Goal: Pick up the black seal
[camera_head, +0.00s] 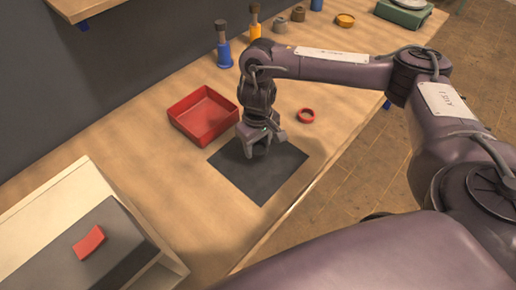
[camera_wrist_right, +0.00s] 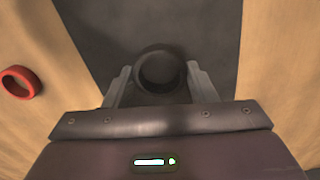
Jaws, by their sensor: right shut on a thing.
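The black seal (camera_wrist_right: 160,70) is a dark ring between the two fingers of my right gripper (camera_wrist_right: 158,85) in the right wrist view. The fingers are shut on its sides. Below it is the dark square mat (camera_head: 262,182) on the wooden table. In the head view my right gripper (camera_head: 262,146) points down over the upper part of the mat, and the seal is hard to make out there against the mat. I cannot tell whether the seal still touches the mat. My left gripper is not in view.
A red tray (camera_head: 204,115) stands left of the gripper, and a red ring (camera_head: 306,115) lies to its right. A pale box (camera_head: 62,197) with a red piece (camera_head: 89,242) on its dark top is at lower left. Blue and yellow tools (camera_head: 224,50) stand behind. The front table is clear.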

